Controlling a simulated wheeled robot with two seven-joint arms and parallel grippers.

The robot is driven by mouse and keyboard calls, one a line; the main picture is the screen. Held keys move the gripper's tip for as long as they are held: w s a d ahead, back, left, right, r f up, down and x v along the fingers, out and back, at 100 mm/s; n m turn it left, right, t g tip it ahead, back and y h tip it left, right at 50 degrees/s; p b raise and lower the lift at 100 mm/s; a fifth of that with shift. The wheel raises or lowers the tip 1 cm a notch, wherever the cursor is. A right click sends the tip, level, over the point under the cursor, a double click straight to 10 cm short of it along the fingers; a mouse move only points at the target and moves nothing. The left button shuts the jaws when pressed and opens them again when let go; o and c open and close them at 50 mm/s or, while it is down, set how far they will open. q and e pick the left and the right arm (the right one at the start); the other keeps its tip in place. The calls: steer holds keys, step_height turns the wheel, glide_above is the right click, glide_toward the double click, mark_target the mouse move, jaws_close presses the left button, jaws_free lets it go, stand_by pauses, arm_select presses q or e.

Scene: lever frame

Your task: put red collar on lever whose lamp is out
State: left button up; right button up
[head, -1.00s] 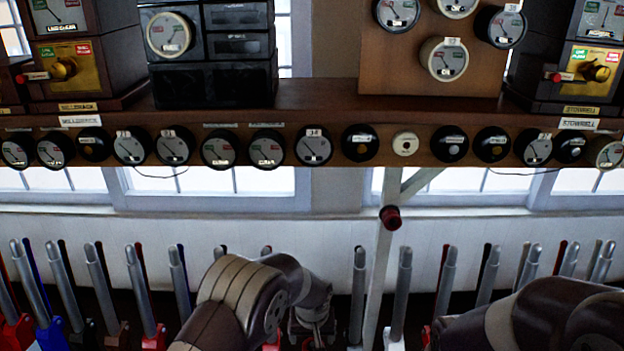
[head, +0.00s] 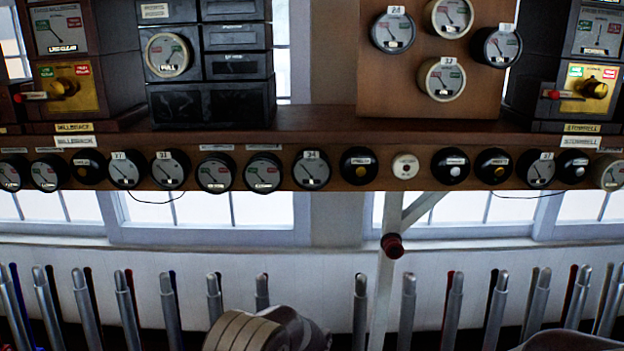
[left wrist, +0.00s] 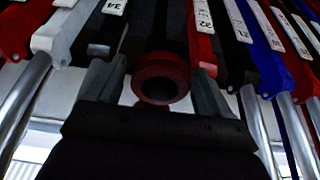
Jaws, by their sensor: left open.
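A dark red collar (head: 393,245) sits on the pale post in the head view, below the shelf. A row of levers (head: 361,300) with silver handles stands across the bottom. In the left wrist view a dark red ring (left wrist: 160,80) with a dark hole lies between the fingers of my open left gripper (left wrist: 155,90). I cannot tell whether it is around a lever or touches the fingers. Red, black and blue levers (left wrist: 275,60) with number plates surround it. In the head view my left gripper is out of sight below its arm. I cannot tell which lamp is out.
A brown shelf (head: 330,120) spans the view, with a row of round dials (head: 313,170) on its front. Instrument boxes (head: 210,105) and a dial panel (head: 380,85) stand on it. Neighbouring levers leave little room beside my left gripper.

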arm_select(q)
steer(key=c, duration=0.8)
steer(key=shift+w+p+v, duration=0.3)
steer(key=shift+p+v, duration=0.55)
steer(key=shift+v, duration=0.55)
steer(key=shift+w+p+v, duration=0.3)
steer(key=shift+p+v, duration=0.55)
steer(key=shift+v, duration=0.5)
steer(key=shift+w+p+v, duration=0.25)
steer(key=shift+p+v, duration=0.6)
steer(key=shift+v, duration=0.55)
steer(key=shift+r, duration=0.15)
